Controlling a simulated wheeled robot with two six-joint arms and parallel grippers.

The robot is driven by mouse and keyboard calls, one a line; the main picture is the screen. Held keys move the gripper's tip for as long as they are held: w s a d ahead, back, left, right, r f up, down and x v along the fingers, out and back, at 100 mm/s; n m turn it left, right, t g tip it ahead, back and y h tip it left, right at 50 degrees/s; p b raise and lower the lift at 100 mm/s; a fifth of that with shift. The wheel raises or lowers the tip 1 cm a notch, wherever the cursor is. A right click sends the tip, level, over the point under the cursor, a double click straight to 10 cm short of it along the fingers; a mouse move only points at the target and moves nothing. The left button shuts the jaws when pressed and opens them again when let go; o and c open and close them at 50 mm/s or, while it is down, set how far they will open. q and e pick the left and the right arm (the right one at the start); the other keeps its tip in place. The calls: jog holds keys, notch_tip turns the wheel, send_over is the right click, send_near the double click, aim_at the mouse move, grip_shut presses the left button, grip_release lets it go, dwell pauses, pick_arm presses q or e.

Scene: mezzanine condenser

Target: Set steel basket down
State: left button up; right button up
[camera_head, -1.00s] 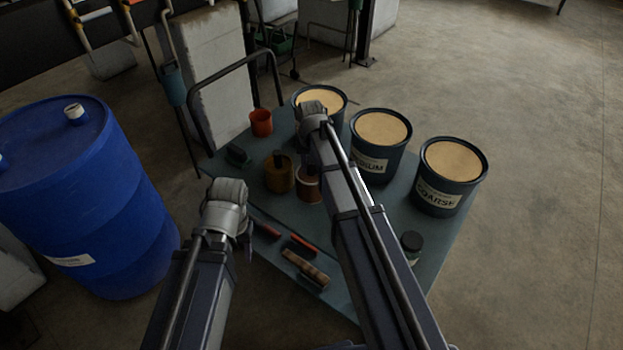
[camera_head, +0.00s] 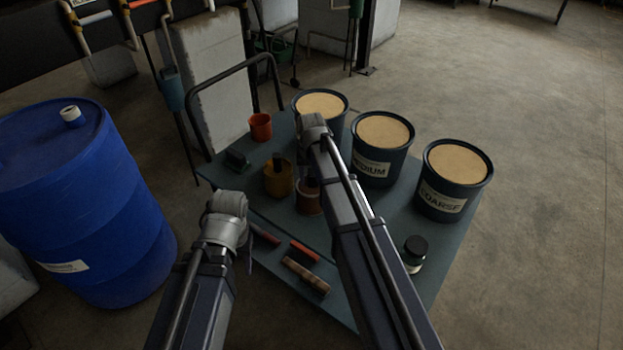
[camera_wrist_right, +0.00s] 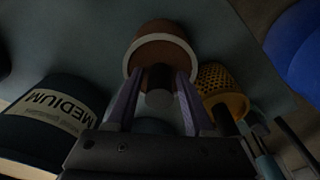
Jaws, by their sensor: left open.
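I see no object that is plainly a steel basket. A brown round vessel with a pale rim (camera_wrist_right: 165,40) is in the right wrist view, and it also shows on the table in the head view (camera_head: 309,203). A dark upright handle with a grey end (camera_wrist_right: 158,82) stands between the fingers of my right gripper (camera_wrist_right: 160,78); whether they press on it is unclear. A yellow perforated basket with a dark handle (camera_wrist_right: 222,88) is beside it, also visible in the head view (camera_head: 278,182). My left gripper (camera_head: 249,256), open, is mostly hidden below its wrist, near the table's left edge.
The blue-grey table (camera_head: 405,215) holds a MEDIUM bucket (camera_head: 372,172), a COARSE bucket (camera_head: 443,203), another bucket (camera_head: 318,104), an orange cup (camera_head: 260,127), a dark jar (camera_head: 414,256) and a brush (camera_head: 305,275). A blue drum (camera_head: 85,200) stands at the left.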

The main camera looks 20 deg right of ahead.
aim_at(311, 189)
jog(key=shift+o, duration=0.9)
notch_tip(311, 189, up, 12)
jog(key=s+p, duration=0.1)
jog(key=p, duration=1.1)
jog(key=s+a+n, duration=0.2)
jog(key=s+a, duration=0.2)
jog(key=s, duration=0.3)
jog(key=s+a+n+g, duration=0.1)
jog(key=s+a+n, duration=0.2)
jog(key=s+a, duration=0.2)
jog(key=s+a+n, duration=0.2)
jog(key=s+a, duration=0.2)
jog(key=s, duration=0.7)
jog(key=shift+a+g+h, duration=0.15)
jog(key=shift+g+h, duration=0.15)
jog(key=shift+h, duration=0.1)
